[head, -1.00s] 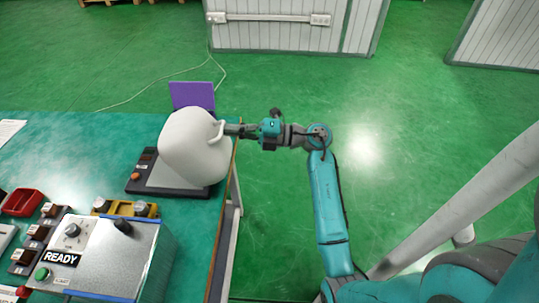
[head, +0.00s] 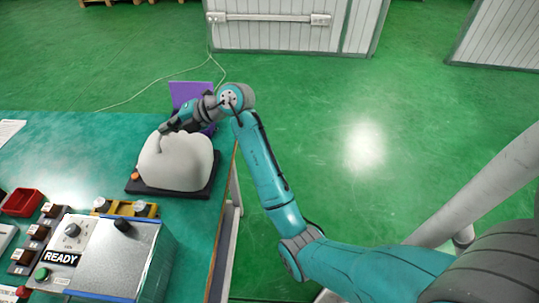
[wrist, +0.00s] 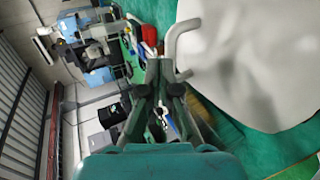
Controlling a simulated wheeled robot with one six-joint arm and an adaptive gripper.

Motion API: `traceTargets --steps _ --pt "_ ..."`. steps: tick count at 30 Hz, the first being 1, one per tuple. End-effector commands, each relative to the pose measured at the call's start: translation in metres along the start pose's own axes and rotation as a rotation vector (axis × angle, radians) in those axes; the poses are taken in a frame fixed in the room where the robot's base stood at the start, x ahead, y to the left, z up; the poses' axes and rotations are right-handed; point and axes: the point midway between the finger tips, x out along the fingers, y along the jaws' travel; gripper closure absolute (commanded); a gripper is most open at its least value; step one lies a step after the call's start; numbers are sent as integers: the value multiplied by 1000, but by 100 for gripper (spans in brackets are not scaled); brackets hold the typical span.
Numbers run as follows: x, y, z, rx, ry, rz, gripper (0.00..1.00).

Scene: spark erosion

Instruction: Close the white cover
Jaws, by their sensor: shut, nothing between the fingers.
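The white cover (head: 178,163) is a smooth rounded shell over a black base (head: 204,191) near the right end of the bench. It looks low over the base, but I cannot tell whether its rim rests flush all round. My gripper (head: 166,127) is at the cover's upper far side, shut and empty. In the wrist view the cover (wrist: 260,65) fills the right side, and its bent grey handle (wrist: 183,42) is right beside my gripper's fingers (wrist: 163,68). I cannot tell whether they touch.
A purple panel (head: 185,92) stands behind the cover, partly hidden by my arm. A grey control box (head: 112,255) reading READY, a yellow holder (head: 125,208) and a red tray (head: 22,202) are on the bench (head: 75,145). Green floor is free to the right.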

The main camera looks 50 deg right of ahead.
Motion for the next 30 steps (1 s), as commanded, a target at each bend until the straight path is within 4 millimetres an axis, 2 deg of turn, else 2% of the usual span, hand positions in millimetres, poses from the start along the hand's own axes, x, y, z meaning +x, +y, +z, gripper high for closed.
traceTargets --steps 6,12,30 --pt "25 -1 0 0 1 0 100" --pt "36 -3 1 -1 0 1 100" --pt "41 -5 1 1 1 -2 100"
